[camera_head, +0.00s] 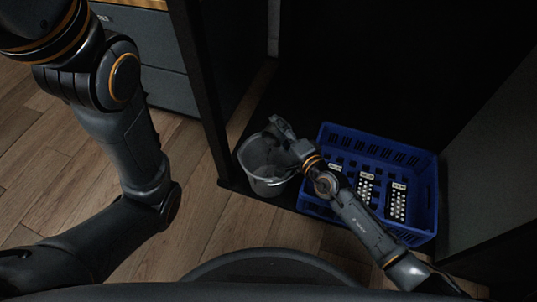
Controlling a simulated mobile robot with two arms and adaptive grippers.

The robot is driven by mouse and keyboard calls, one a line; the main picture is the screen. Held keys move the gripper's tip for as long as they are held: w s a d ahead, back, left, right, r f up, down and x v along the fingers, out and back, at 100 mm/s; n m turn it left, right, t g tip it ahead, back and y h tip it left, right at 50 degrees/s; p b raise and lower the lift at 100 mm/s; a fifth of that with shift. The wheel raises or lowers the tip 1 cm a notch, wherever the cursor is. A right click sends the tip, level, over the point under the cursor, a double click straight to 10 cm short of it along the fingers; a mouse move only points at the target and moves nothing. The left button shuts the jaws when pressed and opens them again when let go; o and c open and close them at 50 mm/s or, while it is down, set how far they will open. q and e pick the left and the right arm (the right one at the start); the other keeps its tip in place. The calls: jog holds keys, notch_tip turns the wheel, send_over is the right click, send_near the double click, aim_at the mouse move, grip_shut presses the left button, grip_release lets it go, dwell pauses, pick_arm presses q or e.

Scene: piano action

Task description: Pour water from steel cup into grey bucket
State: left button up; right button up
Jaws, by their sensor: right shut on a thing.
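A grey bucket (268,187) stands upright on the dark floor of an open cabinet, left of centre. My right gripper (278,132) reaches over the bucket's rim from the right and is shut on the steel cup. The cup is hard to make out against the grey of the gripper and bucket, and its tilt cannot be told. No water can be made out. My left arm comes in from the left, but its gripper is out of the picture.
A blue crate (428,205) stands right of the bucket, under my right forearm, with several dark items with white dots in it. The black cabinet side panel (205,90) rises left of the bucket. Wooden floor (195,215) lies free in front.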

jog(key=shift+s+a+r+n, duration=0.1)
jog(key=shift+s+r+n, duration=0.05)
jog(key=shift+n, duration=0.25)
